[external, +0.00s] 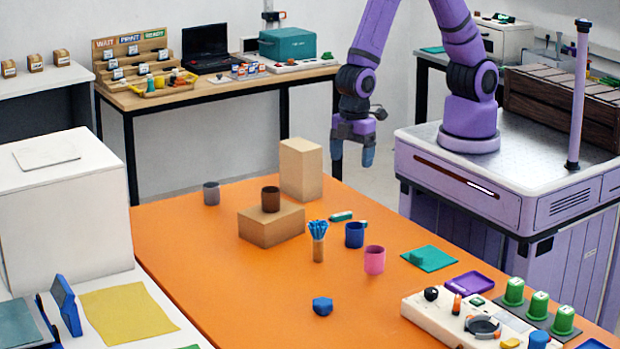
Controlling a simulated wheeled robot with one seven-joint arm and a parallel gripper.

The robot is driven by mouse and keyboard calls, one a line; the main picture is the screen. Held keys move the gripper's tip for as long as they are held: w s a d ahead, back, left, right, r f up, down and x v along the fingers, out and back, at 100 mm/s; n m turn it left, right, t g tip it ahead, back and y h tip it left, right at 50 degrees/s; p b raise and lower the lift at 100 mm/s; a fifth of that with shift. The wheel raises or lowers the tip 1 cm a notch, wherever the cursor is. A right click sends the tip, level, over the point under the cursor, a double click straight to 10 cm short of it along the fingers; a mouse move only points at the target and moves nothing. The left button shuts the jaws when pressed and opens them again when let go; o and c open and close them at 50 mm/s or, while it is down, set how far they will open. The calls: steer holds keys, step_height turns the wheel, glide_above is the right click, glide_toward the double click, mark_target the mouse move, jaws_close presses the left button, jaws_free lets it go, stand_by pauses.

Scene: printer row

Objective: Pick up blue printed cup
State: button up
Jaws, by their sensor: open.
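The blue printed cup (354,235) stands upright on the orange table (200,265), right of the middle, just behind a pink cup (374,260). My gripper (352,155) hangs in the air above the far right side of the table, fingers pointing down. It is open and nothing shows between its fingers. It is higher in the picture than the blue cup and apart from it. The inside of the blue cup is mostly hidden from this angle.
A holder with blue sticks (318,245) stands left of the blue cup. A brown cup (270,199) sits on a low cardboard box (271,226); a tall box (301,169) stands behind. A grey cup (211,193), blue faceted piece (322,306) and control panel (450,320) also occupy the table.

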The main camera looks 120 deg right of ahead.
steer(key=g, duration=0.1)
glide_toward(354, 233)
steer(key=d, duration=0.2)
steer(key=shift+n, duration=0.4)
steer(key=shift+s+a+f, duration=0.1)
steer(key=shift+s+f, duration=0.15)
steer(key=shift+f, duration=1.6)
steer(key=shift+s+a+f, duration=0.1)
steer(key=shift+s+f, duration=0.15)
steer(key=shift+f, duration=1.6)
steer(key=shift+s+a+f, duration=0.1)
steer(key=shift+s+f, duration=0.2)
steer(key=shift+f, duration=1.55)
steer(key=shift+c, duration=0.4)
steer(key=c, duration=0.9)
